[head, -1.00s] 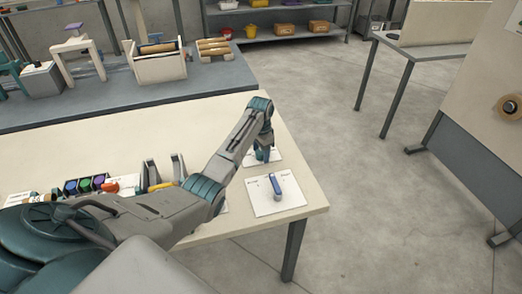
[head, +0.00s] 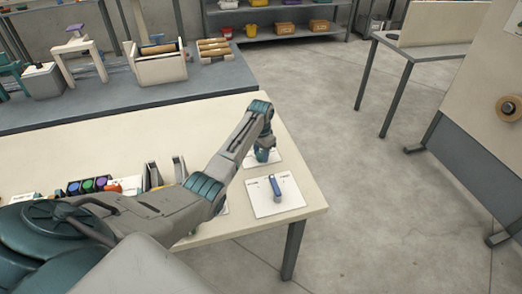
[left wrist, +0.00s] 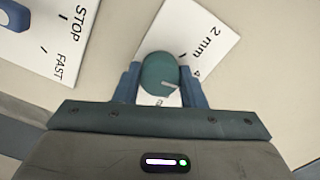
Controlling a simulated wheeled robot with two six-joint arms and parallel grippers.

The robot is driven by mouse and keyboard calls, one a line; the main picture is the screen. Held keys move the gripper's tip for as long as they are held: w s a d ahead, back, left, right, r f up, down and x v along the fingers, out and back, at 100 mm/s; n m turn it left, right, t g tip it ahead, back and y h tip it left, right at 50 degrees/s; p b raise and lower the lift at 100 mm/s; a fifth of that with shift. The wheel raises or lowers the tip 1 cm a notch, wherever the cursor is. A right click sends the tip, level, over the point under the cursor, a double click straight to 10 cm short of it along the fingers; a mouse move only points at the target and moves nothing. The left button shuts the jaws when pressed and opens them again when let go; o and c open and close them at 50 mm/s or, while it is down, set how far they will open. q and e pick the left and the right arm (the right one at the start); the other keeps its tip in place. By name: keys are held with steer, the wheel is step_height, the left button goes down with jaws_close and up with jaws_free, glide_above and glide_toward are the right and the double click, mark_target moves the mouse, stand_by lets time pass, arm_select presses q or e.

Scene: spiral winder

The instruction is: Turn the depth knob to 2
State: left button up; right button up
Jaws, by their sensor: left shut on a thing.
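Another label below the knob is partly hidden. My left gripper (left wrist: 158,88) is shut on the knob, one blue finger on each side. In the head view my left gripper (head: 264,155) reaches down over the plate (head: 276,158) near the table's right edge, hiding most of the knob. My right gripper is not in view.
Nearer the front, a white plate (head: 290,205) holds a blue lever (head: 276,188); in the left wrist view this plate (left wrist: 75,30) reads "STOP" and "FAST". Coloured round items (head: 88,185) and upright holders (head: 178,168) stand to the left. Bare table (head: 130,135) lies behind my arm.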

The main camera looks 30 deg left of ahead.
mark_target(261, 153)
arm_select(q)
steer(key=n+p, duration=0.3)
steer(key=n, duration=0.1)
steer(key=shift+r, duration=0.2)
steer(key=n+p, duration=0.2)
steer(key=n, duration=0.1)
steer(key=shift+n, duration=0.4)
steer(key=shift+f+n+p, duration=0.15)
steer(key=shift+n+p, duration=0.35)
steer(key=shift+n, duration=0.5)
steer(key=o, duration=1)
step_height(261, 153, up, 11)
steer(key=b, duration=0.2)
steer(key=shift+f, duration=0.1)
